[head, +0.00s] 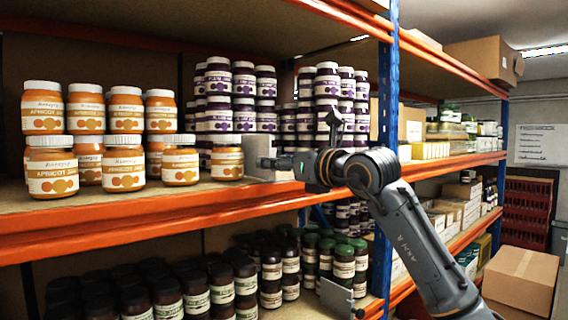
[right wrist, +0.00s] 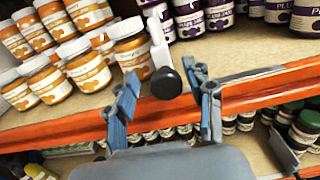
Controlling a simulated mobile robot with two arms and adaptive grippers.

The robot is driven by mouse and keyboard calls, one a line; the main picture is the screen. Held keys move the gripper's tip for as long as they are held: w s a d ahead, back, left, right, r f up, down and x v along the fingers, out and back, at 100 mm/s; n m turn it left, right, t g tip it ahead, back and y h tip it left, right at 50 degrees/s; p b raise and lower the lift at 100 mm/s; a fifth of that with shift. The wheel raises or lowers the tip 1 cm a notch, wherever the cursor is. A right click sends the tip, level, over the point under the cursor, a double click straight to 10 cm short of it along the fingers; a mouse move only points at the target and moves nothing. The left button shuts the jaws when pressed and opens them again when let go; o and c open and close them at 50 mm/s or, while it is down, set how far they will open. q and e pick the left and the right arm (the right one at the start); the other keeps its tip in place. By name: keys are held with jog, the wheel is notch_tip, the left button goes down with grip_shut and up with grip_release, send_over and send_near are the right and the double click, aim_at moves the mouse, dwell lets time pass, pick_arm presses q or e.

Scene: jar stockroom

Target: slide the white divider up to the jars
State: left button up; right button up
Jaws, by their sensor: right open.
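The white divider (head: 258,148) stands upright on the middle shelf, just right of the front row of apricot jam jars (head: 123,168). In the right wrist view the divider (right wrist: 157,36) shows edge-on, with a dark round knob (right wrist: 167,83) at its front. The nearest apricot jar (head: 227,158) is very close to the divider; I cannot tell whether they touch. My right gripper (head: 268,163) is at the divider's front, its fingers open on either side of the knob in the wrist view (right wrist: 163,82). My left gripper is not in view.
Stacked plum jam jars (head: 235,95) stand behind and right of the divider. An orange shelf beam (head: 150,218) runs along the front edge, and a blue upright (head: 388,100) stands at right. Dark jars and a grey panel (head: 337,298) are on the shelf below.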

jog(key=v, duration=1.2)
jog(key=shift+a+f, duration=0.1)
